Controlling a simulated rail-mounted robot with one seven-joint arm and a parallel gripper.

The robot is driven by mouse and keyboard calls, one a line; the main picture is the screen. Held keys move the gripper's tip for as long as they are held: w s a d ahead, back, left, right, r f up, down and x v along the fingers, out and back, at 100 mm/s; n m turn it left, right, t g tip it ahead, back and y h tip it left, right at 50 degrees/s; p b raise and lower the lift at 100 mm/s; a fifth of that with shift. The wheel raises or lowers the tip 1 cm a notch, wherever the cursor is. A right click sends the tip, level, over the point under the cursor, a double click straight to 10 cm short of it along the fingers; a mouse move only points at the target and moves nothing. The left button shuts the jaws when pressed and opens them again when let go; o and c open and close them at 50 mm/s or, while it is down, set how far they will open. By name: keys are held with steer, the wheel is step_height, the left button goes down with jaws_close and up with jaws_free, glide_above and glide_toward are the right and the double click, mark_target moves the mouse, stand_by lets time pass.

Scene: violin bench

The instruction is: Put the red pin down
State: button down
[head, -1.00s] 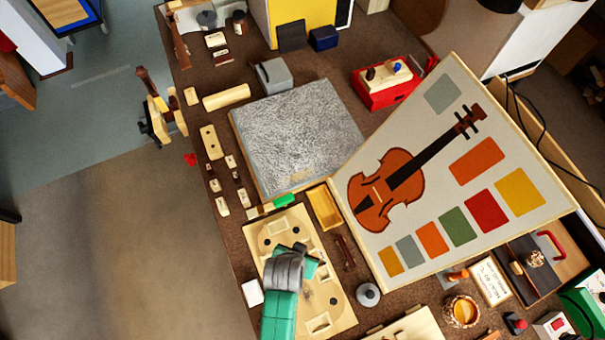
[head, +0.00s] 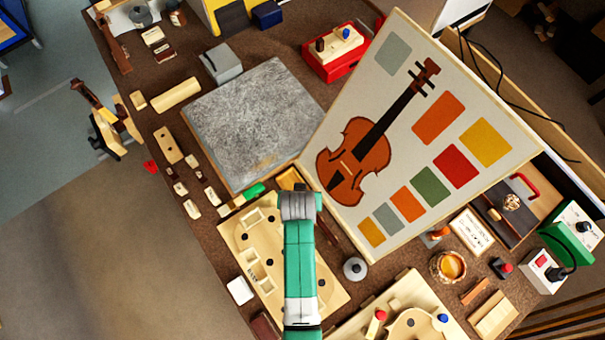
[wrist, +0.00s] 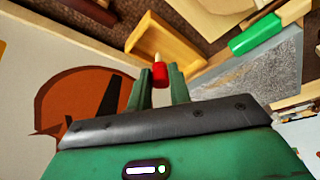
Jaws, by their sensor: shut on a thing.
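The red pin (wrist: 159,75), a red body with a pale tip, is held between the two fingers of my gripper (wrist: 160,84) in the wrist view. The pale tip points up the picture, towards a small yellow wooden tray (wrist: 140,38). The tray looks empty where it shows. In the head view my gripper (head: 299,194) is over the near end of the tray (head: 287,180), just above the pale wooden fixture board (head: 238,232). My arm hides the fingers, the pin and part of the tray there. I cannot tell the height above the tray.
A grey stone slab (head: 250,115) lies beyond the tray. A green-handled tool (head: 254,191) lies left of the tray. The violin chart board (head: 430,130) leans close on the right. A grey round knob (head: 355,268) stands near the board's lower edge.

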steer(key=shift+w+d, duration=0.15)
steer(key=shift+w, duration=0.1)
steer(key=shift+w+d+f+b, duration=0.15)
steer(key=shift+f+b, duration=0.1)
steer(key=shift+f, duration=0.7)
steer(key=shift+w+f+b, duration=0.1)
steer(key=shift+f+b, duration=0.1)
steer(key=shift+f, duration=0.7)
steer(key=shift+f, duration=0.1)
steer(key=c, duration=1.3)
jaws_free()
steer(key=p+v, duration=0.3)
steer(key=v, duration=0.9)
